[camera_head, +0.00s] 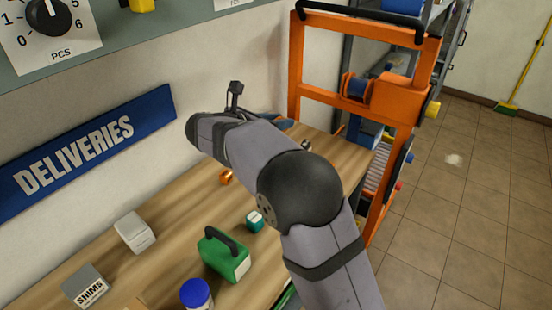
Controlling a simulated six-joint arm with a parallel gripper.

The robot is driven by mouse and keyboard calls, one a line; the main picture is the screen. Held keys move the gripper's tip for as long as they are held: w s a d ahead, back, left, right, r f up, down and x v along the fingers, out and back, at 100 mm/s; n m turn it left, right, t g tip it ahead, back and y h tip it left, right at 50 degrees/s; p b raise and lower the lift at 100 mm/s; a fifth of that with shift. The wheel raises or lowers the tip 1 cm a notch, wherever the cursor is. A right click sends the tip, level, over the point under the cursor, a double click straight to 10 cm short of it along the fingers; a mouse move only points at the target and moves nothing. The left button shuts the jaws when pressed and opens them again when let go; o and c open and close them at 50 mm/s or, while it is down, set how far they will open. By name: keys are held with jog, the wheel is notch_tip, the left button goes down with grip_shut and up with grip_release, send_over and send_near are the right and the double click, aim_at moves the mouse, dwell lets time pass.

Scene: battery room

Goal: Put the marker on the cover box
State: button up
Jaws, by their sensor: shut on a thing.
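I cannot make out a marker in this view. No box here is readably labelled as the cover box. A plain white box (135,233) stands on the wooden bench at the left, and a grey box marked SHIMS (86,287) stands nearer the front. A small teal box with a white label (255,222) is near the bench's middle. My arm reaches over the bench from the lower right. Its far end is above the back of the bench, with a small dark fitting sticking up there. My gripper's fingers, and anything in them, are hidden behind the arm.
A green case with a dark handle (225,255) and a blue-lidded jar (196,293) stand at the bench's front. A copper-coloured piece (226,177) lies near the arm. An orange frame (362,90) rises at the bench's right end. Bare wood (178,215) shows between the white box and copper piece.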

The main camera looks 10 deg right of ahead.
jog(key=shift+w+a+n+t+y, duration=0.3)
jog(key=shift+w+a+n+t, duration=0.1)
jog(key=shift+a, duration=0.1)
jog(key=shift+f+p, duration=0.35)
jog(key=shift+f, duration=4.75)
jog(key=shift+f, duration=0.2)
jog(key=o, duration=1)
jog(key=shift+r, duration=0.15)
jog(key=shift+r, duration=0.2)
jog(key=shift+s+a, duration=0.15)
jog(key=shift+a, duration=0.1)
jog(key=b+v, duration=0.2)
jog(key=v, duration=0.9)
jog(key=shift+s+r, duration=0.15)
